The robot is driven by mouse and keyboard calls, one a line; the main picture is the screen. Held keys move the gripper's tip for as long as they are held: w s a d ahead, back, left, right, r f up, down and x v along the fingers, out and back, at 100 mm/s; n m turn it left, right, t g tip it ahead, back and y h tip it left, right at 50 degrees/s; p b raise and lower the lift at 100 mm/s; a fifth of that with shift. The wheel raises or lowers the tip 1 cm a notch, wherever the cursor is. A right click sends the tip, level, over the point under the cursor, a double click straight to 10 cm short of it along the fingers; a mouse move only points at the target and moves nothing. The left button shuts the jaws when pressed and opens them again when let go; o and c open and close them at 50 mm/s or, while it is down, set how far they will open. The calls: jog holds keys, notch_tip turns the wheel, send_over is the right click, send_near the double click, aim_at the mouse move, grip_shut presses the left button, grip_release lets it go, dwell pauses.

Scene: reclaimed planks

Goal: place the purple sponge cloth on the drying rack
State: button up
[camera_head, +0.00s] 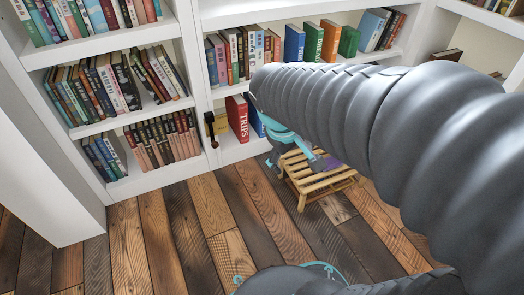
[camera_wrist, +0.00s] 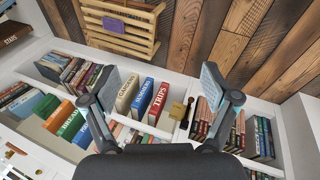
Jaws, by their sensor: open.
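The purple sponge cloth (camera_wrist: 114,25) lies on the slats of the wooden drying rack (camera_wrist: 133,45), in the upper left of the wrist view. In the head view the rack (camera_head: 302,184) stands low on the plank floor in front of the shelves, and a bit of the purple cloth (camera_head: 331,163) shows on it beside my arm. My gripper (camera_wrist: 160,80) is open, with nothing between its fingers. It is apart from the cloth, which lies beyond the left finger in the wrist view. My arm hides part of the rack in the head view.
White bookshelves (camera_head: 134,117) full of books line the back. A red book (camera_head: 237,118) stands on the low shelf near the rack, with a small yellowish box (camera_wrist: 177,110) and a dark upright object (camera_head: 211,130) close by. The plank floor (camera_head: 220,235) is clear.

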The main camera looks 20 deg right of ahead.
jog(key=s+a+r+m+t+y, duration=0.2)
jog(key=s+a+r+t+y, duration=0.1)
jog(key=s+a, duration=0.3)
jog(key=shift+s+a+r+m+y, duration=0.3)
jog(key=shift+s+a+r, duration=0.05)
jog(key=shift+a, duration=0.35)
